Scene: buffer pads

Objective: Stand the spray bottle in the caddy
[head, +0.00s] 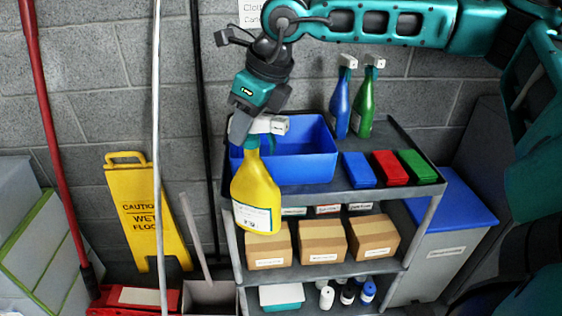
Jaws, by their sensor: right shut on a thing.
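A yellow spray bottle (256,192) with a white label and a pale grey trigger head hangs upright from my right gripper (241,133). The gripper is shut on its neck, just below the head. The bottle is in front of the left end of the blue caddy (305,172), an open bin on the cart's top shelf. The bottle hides the caddy's left front part. The part of the caddy's inside that shows looks empty. My left gripper is not in view.
Blue (341,102) and green (366,104) spray bottles stand right of the caddy. Blue, red (390,168) and green pads lie in front of them. Cardboard boxes (321,239) fill the shelf below. A yellow wet-floor sign (145,215) and poles stand at left.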

